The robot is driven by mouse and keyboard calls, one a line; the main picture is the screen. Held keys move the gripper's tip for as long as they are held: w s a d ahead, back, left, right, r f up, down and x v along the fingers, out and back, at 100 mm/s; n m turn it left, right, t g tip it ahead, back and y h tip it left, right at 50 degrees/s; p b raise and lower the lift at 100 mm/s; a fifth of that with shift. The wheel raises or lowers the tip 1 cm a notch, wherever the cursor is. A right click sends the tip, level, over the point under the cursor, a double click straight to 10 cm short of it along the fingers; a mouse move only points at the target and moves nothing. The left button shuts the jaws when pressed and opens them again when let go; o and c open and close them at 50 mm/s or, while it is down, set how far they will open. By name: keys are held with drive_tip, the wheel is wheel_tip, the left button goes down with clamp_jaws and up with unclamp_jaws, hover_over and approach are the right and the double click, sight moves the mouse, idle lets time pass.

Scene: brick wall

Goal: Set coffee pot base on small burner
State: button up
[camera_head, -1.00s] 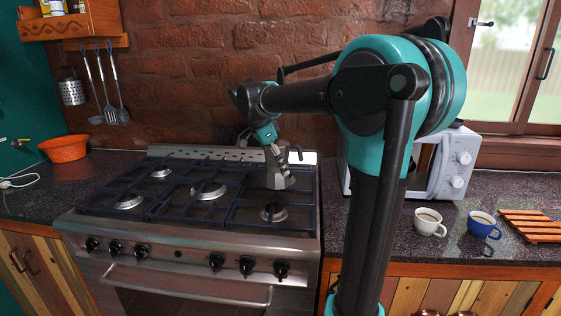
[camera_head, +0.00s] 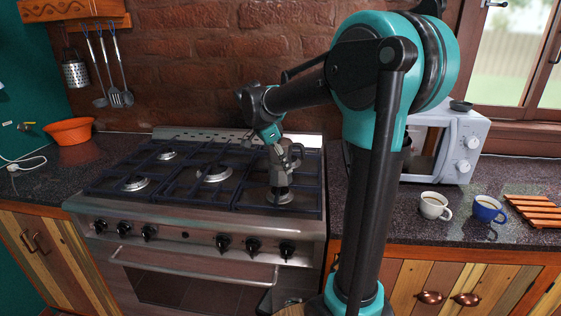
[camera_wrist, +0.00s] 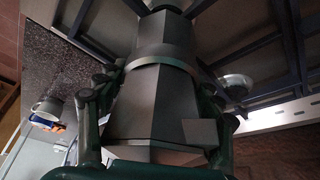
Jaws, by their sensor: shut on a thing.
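The metal coffee pot (camera_head: 281,177) is upright over the front-right burner (camera_head: 279,197) of the stove. The pot hides part of that burner, and I cannot tell if the base touches it or hangs slightly above. My gripper (camera_head: 284,154) is shut on the pot's upper body from above and behind. In the wrist view, the faceted grey pot (camera_wrist: 155,100) fills the middle, with my gripper's fingers (camera_wrist: 160,108) on both sides of it. The pot's far end runs out at the top edge there.
The stove (camera_head: 190,234) has dark raised grates and other burners at the centre (camera_head: 214,173), front left (camera_head: 133,184) and back left (camera_head: 166,155). To the right are a microwave (camera_head: 462,150), a white cup (camera_head: 433,206), a blue cup (camera_head: 487,209) and a wooden rack (camera_head: 534,210).

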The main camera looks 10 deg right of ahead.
drive_tip(key=shift+f, duration=0.6)
idle(0.3)
drive_tip(key=o, duration=1.5)
drive_tip(key=shift+r, duration=0.1)
drive_tip(key=v, duration=1.1)
drive_tip(key=shift+r, duration=0.4)
drive_tip(key=shift+s+a, duration=0.15)
drive_tip(key=shift+s, duration=0.05)
